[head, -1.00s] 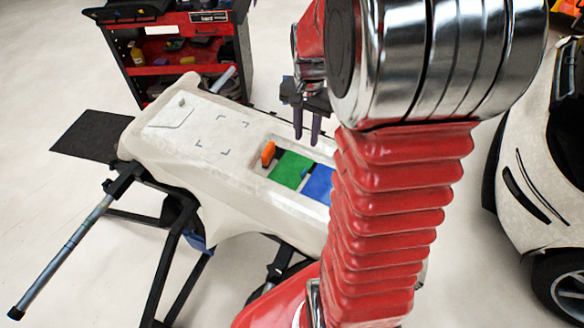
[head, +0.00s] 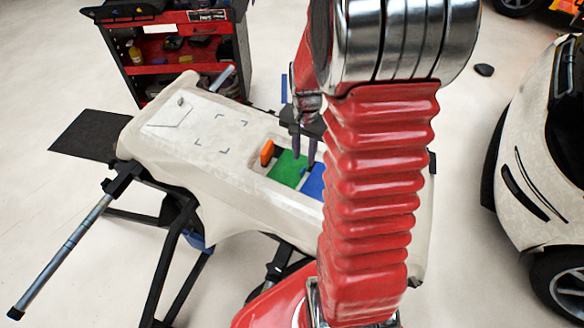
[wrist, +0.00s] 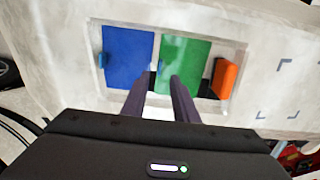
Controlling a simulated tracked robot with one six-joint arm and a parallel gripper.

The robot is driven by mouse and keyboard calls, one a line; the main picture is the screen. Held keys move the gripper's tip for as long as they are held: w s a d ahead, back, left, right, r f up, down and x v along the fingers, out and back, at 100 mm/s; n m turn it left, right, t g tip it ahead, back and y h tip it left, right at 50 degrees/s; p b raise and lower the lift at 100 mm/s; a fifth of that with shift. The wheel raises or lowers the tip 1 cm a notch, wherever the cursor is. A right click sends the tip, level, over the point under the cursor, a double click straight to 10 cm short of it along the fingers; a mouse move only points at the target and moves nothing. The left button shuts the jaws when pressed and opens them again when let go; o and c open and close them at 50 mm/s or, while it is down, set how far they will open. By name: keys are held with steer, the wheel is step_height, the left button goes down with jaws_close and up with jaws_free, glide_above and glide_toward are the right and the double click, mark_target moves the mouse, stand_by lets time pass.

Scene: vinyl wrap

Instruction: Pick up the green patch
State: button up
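The green patch (head: 287,169) lies flat in a shallow recess of the cream-coloured panel, and it also shows in the wrist view (wrist: 183,64). A blue patch (head: 313,183) lies beside it in the same recess, to the left of it in the wrist view (wrist: 128,58). My gripper (head: 303,158) hangs over the recess with its two dark fingers apart and nothing between them. In the wrist view the fingertips (wrist: 162,77) point at the green patch's left part, near the gap beside the blue patch. The height above the patch is hard to tell.
An orange block (head: 267,153) stands at the recess's left end. Corner marks (head: 222,130) frame a bare area of the panel (head: 180,145). A red tool cart (head: 185,50) stands behind. A white car (head: 545,170) stands at the right.

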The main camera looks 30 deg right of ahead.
mark_target(303, 165)
steer(key=shift+a+f, duration=0.15)
steer(key=shift+f, duration=2.45)
steer(key=shift+c, duration=0.7)
jaws_close()
